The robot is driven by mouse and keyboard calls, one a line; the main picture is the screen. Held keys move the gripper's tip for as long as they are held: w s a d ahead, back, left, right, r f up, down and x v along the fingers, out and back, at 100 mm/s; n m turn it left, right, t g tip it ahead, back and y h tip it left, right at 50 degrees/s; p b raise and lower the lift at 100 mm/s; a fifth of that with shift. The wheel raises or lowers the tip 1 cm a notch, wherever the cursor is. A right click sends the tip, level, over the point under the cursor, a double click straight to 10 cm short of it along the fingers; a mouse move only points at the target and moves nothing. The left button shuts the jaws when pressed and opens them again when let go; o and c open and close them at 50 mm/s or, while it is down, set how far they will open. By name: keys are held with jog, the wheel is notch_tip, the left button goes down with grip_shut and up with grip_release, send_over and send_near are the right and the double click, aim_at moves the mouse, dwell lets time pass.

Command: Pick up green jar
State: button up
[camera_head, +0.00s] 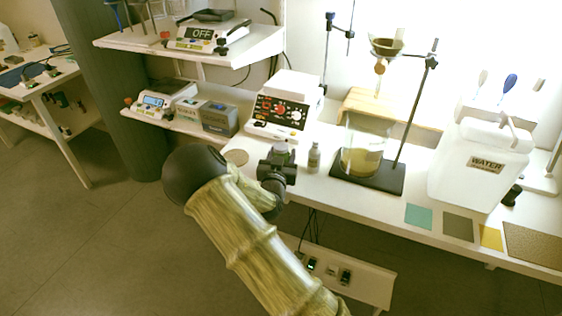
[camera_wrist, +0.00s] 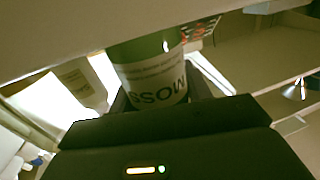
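The green jar (camera_wrist: 150,65) shows in the wrist view with its label, reading MOSS, upside down in the picture. It lies between the two dark fingers of my gripper (camera_wrist: 158,95), one close on each side. Whether both fingers press on it is not clear. In the head view my gripper (camera_head: 277,166) is at the front edge of the bench, and the jar's top (camera_head: 281,147) shows just behind it. The jar's lower part is hidden there by the gripper. Whether the jar rests on the bench or is slightly raised cannot be told.
A bottle (camera_head: 314,158) stands just right of the jar; it also shows in the wrist view (camera_wrist: 80,84). Farther right are a stand base (camera_head: 353,182) with a beaker (camera_head: 362,150) and a white water canister (camera_head: 478,160). A hotplate device (camera_head: 283,110) is behind.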

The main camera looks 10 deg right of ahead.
aim_at(282, 142)
jog(key=c, duration=0.6)
jog(key=shift+o, duration=0.2)
jog(key=shift+r, duration=0.15)
notch_tip(282, 142, up, 10)
jog(key=shift+f+p, duration=0.1)
jog(key=shift+p, duration=0.8)
